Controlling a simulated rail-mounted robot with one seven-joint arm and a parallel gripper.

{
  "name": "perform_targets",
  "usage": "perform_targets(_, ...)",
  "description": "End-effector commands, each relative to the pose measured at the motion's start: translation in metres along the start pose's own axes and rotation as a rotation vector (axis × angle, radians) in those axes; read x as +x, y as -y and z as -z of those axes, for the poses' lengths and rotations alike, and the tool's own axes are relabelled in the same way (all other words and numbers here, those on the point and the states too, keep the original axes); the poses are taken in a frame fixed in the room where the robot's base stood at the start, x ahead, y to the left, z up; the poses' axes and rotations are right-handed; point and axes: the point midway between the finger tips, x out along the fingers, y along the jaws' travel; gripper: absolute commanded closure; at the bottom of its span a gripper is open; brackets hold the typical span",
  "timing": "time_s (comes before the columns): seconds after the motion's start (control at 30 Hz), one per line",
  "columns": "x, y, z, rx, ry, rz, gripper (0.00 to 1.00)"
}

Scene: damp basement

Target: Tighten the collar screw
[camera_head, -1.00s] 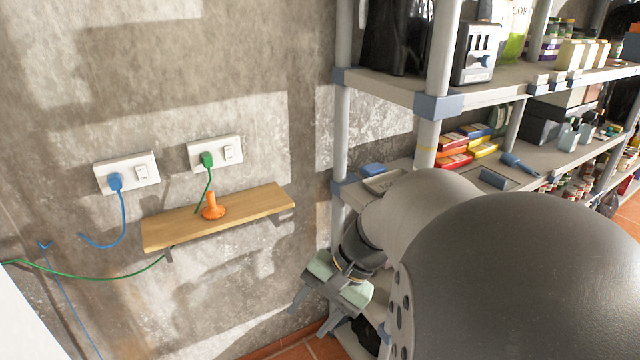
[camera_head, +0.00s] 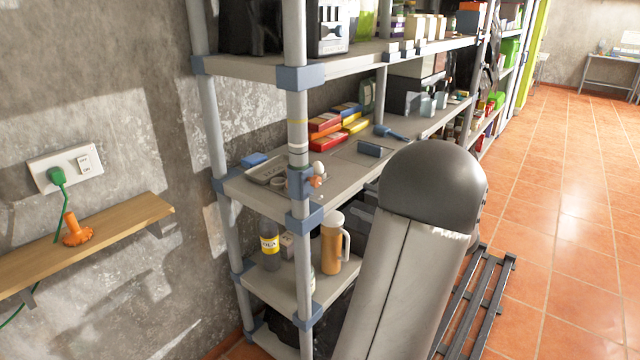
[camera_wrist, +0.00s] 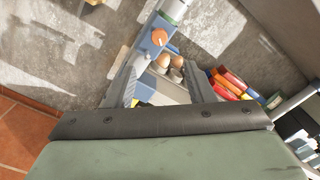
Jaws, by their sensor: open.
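The collar screw appears to be the small orange knob (camera_head: 315,181) at the blue collar (camera_head: 301,184) on the front shelf post. In the wrist view the orange knob (camera_wrist: 159,36) stands out from the blue collar (camera_wrist: 152,44), just beyond my fingertips. My gripper (camera_wrist: 164,72) is open, with one finger on each side and nothing held between them. The knob is ahead of the fingers and apart from them. How tight the screw is cannot be seen.
The grey shelf (camera_head: 340,182) carries a tray (camera_head: 264,172), coloured boxes (camera_head: 338,124) and pale egg-shaped things beside the post. An orange jug (camera_head: 332,245) and a bottle (camera_head: 269,246) stand below. A wooden wall shelf (camera_head: 110,228) is at left. The tiled floor at right is largely clear.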

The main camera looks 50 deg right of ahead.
Motion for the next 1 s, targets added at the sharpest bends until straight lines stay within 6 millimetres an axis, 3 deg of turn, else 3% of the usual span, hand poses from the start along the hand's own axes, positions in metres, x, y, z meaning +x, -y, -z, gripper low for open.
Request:
perform_targets(0.2,0.050,0.000,-0.002,0.002,0.003,-0.005,0.51)
perform_targets(0.5,0.110,-0.001,-0.001,0.002,0.000,-0.004,0.51)
perform_targets(0.7,0.132,-0.001,-0.001,0.001,0.000,-0.004,0.51)
perform_targets(1.0,0.137,-0.001,0.000,0.000,-0.002,-0.002,0.51)
